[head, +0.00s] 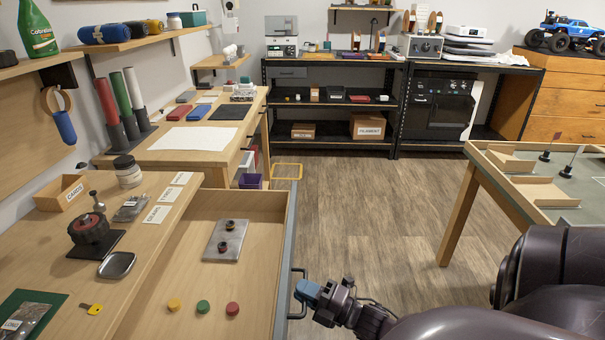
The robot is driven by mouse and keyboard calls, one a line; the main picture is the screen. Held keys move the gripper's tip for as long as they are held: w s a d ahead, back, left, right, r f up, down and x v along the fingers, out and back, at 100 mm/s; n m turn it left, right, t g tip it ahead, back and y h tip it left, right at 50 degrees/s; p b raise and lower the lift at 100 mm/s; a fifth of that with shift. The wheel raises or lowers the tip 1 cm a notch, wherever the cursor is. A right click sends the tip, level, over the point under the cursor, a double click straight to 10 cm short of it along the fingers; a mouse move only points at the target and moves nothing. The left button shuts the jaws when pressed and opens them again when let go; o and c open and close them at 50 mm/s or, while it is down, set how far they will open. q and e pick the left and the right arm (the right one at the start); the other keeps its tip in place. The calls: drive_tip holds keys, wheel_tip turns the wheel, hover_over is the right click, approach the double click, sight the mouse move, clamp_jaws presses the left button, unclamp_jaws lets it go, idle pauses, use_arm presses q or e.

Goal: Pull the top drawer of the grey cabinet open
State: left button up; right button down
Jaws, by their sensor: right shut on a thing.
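The top drawer (186,277) stands pulled out from under the wooden worktop, and its inside shows. Its grey front panel (285,255) is seen nearly edge-on from above. A dark bar handle (291,315) sits on the outer face of that front. My right gripper (303,288) comes in from the right and is shut on the handle. Its fingers hide part of the handle. The rest of the grey cabinet below is hidden. My left gripper is out of view.
The drawer holds a metal plate (226,241) with small round parts, and yellow, green and red discs (232,308). A black tray (117,265) and a key (92,309) lie on the worktop. A table (550,180) stands at the right.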

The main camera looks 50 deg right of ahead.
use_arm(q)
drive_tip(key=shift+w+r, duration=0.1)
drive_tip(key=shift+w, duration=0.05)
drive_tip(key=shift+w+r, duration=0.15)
use_arm(e)
drive_tip(key=c, duration=1.2)
unclamp_jaws()
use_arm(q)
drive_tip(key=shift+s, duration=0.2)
use_arm(e)
drive_tip(key=v, duration=1)
drive_tip(key=shift+s+d, duration=0.15)
drive_tip(key=shift+s, duration=0.25)
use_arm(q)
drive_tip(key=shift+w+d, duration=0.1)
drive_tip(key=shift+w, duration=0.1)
